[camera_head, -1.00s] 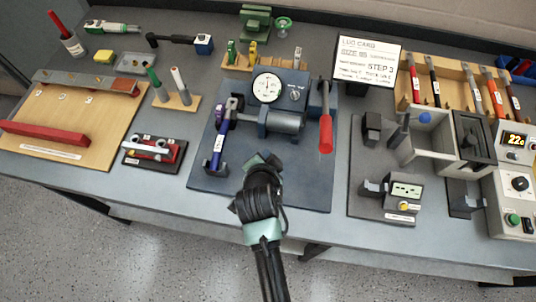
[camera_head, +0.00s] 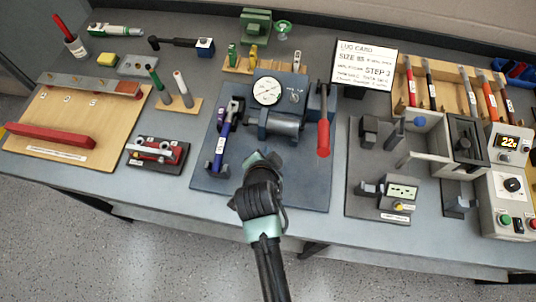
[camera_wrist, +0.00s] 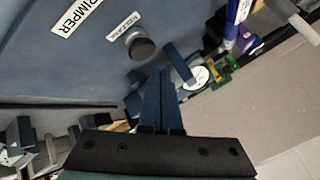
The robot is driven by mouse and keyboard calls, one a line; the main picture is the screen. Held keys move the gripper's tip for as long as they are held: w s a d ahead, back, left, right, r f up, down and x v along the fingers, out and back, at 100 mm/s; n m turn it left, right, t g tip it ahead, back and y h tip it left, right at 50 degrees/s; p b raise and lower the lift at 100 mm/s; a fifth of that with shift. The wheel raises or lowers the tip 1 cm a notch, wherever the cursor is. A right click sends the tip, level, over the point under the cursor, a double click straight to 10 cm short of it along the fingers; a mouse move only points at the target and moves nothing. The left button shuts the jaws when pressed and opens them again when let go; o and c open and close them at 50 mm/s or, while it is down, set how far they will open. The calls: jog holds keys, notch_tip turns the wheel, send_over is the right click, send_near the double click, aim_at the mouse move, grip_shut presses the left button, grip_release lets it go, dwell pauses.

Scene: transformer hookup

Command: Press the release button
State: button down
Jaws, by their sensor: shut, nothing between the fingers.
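The crimper is a blue-grey machine with a round dial gauge (camera_head: 267,91), a cylinder and a red-handled lever (camera_head: 323,137). In the wrist view its blue surface carries a "CRIMPER" label (camera_wrist: 77,17). A dark round button (camera_wrist: 140,46) stands out from that surface beside a small label, too blurred to read surely. My gripper (camera_head: 262,158) is over the front part of the crimper's base plate in the head view. In the wrist view its closed fingers (camera_wrist: 161,76) are together and empty. Their tips appear just below and right of the button; contact cannot be told.
A blue-handled tool (camera_head: 221,140) lies left of the crimper cylinder. A card (camera_head: 364,62) stands behind at the right. A grey fixture (camera_head: 399,192) and a control box (camera_head: 512,190) stand farther right. A wooden board (camera_head: 105,110) lies at the left.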

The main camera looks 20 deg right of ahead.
jog(key=shift+r+p, duration=1.35)
jog(key=shift+r, duration=0.6)
jog(key=shift+f, duration=0.1)
jog(key=w+a+r+n+t+b, duration=0.1)
jog(key=w+a+r+n+t, duration=0.2)
jog(key=r, duration=0.8)
jog(key=w+a+r+n+t+b, duration=0.1)
jog(key=w+r+t, duration=0.25)
jog(key=r, duration=0.75)
jog(key=w+a+r+n+t, duration=0.2)
jog(key=w+r+n+t, duration=0.15)
jog(key=r, duration=0.75)
jog(key=s+a+r+n+t+y, duration=0.1)
jog(key=s+a+r+n+t, duration=0.1)
jog(key=r, duration=0.7)
jog(key=s+a+r+n+t+y+b, duration=0.1)
jog(key=s+a+r+n+t+y, duration=0.1)
jog(key=s+r, duration=0.5)
jog(key=s+a+r+n+t+y+b, duration=0.1)
jog(key=s+a+r+n+t, duration=0.2)
jog(key=r, duration=0.9)
jog(key=shift+s+a+r+t, duration=0.15)
jog(key=shift+s+r+t, duration=0.15)
jog(key=shift+s+t, duration=0.85)
